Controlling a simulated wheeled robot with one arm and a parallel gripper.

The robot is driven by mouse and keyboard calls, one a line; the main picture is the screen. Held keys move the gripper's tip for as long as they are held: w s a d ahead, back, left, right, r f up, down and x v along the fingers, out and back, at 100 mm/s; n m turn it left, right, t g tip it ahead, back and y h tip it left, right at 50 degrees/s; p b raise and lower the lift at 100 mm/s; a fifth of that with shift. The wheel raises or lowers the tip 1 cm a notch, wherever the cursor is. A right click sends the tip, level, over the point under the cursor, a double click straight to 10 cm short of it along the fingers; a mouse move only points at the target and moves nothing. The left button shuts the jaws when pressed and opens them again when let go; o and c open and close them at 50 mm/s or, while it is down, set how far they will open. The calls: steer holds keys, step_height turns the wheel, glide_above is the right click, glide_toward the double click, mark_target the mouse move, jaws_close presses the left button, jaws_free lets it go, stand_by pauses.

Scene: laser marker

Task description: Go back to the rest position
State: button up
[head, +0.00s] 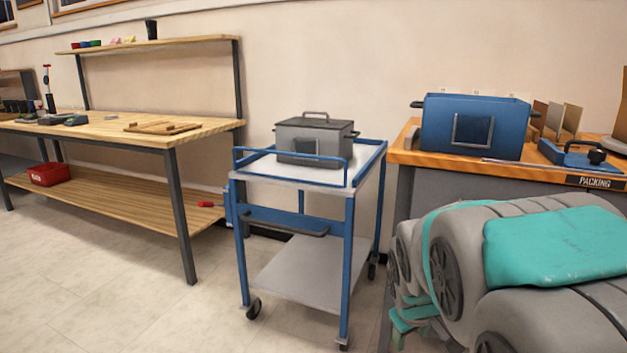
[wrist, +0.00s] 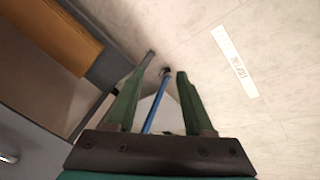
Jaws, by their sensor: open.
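My gripper (wrist: 162,78) shows in the wrist view with its two green fingers apart and nothing held between them. It points down over the pale floor, and a blue bar shows beyond the gap between the fingers, probably part of the cart. In the head view my grey and teal arm is folded at the lower right, in front of the packing table (head: 465,165). I cannot make out the gripper's fingers in the head view.
A blue-framed cart (head: 300,281) stands left of my arm with a grey lidded box (head: 312,139) on top. A blue box (head: 473,126) stands on the packing table. A wooden workbench (head: 100,128) is at the left. The floor (head: 110,290) at the lower left is clear.

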steer(key=s+a+m+g+y, duration=0.1)
steer(key=s+a+m+g, duration=0.1)
steer(key=s, duration=1.2)
steer(key=s+a+f+m+g+y, duration=0.1)
steer(key=s+g, duration=0.3)
steer(key=s, duration=0.9)
steer(key=shift+s+a+m, duration=0.35)
steer(key=shift+a+m, duration=0.05)
steer(key=shift+m, duration=0.2)
steer(key=shift+f, duration=0.1)
